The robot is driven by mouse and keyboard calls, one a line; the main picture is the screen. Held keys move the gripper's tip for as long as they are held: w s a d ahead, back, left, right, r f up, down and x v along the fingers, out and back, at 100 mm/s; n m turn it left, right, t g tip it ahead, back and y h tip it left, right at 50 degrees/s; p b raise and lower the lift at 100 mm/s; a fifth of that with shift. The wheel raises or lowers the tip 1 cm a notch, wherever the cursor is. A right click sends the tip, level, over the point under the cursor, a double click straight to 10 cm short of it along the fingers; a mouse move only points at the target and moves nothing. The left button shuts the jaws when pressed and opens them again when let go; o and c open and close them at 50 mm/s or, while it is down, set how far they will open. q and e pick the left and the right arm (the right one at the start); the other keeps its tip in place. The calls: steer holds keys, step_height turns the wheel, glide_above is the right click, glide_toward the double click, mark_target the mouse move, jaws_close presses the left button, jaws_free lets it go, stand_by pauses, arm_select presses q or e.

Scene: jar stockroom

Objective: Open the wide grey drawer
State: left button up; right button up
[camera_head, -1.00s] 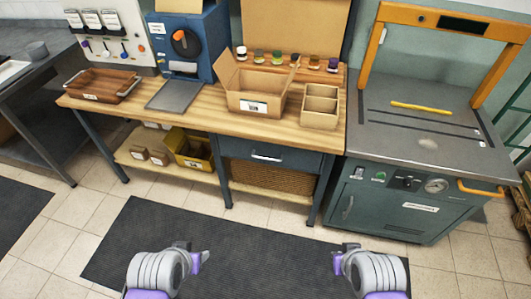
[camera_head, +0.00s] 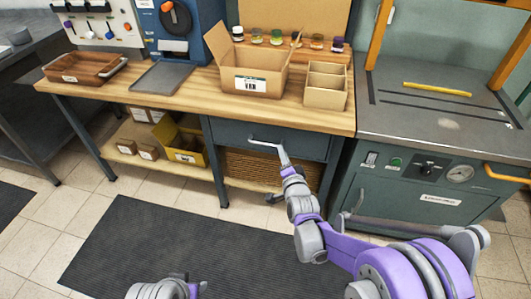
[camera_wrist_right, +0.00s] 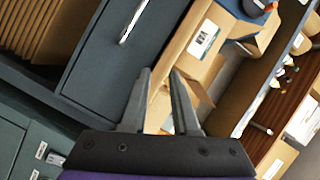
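The wide grey drawer (camera_head: 235,135) sits under the wooden bench top, its dark blue-grey front flush with the frame, so it is closed. Its pale bar handle (camera_head: 262,142) runs across the front. In the right wrist view the drawer front (camera_wrist_right: 100,65) and handle (camera_wrist_right: 133,22) are beyond the fingers, up and to the left. My right gripper (camera_head: 284,158) is near the handle's right end; the wrist view shows its fingers (camera_wrist_right: 160,72) apart with nothing between them. I cannot tell contact from the head view. My left gripper (camera_head: 197,288) is at the bottom edge, partly cut off.
An open cardboard box (camera_head: 255,88) and a divided carton (camera_head: 325,84) stand on the bench above the drawer. A wicker basket (camera_head: 240,165) is below it. A grey machine cabinet (camera_head: 420,185) stands to the right. The dark floor mat (camera_head: 150,240) is clear.

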mark_target(265, 144)
steer(key=w+a+f+m+t+b, duration=0.2)
steer(key=f, duration=0.4)
steer(key=w+a+f+m+t+b, duration=0.1)
steer(key=w+a+f+m+b, duration=0.1)
steer(key=f, duration=0.4)
arm_select(q)
step_height(265, 144, down, 8)
steer(key=w+b, duration=0.1)
steer(key=shift+b, duration=0.35)
arm_select(e)
steer(key=shift+y, duration=0.3)
steer(key=x, duration=0.7)
steer(key=r+x, duration=0.1)
steer(key=x, duration=0.3)
jaws_close()
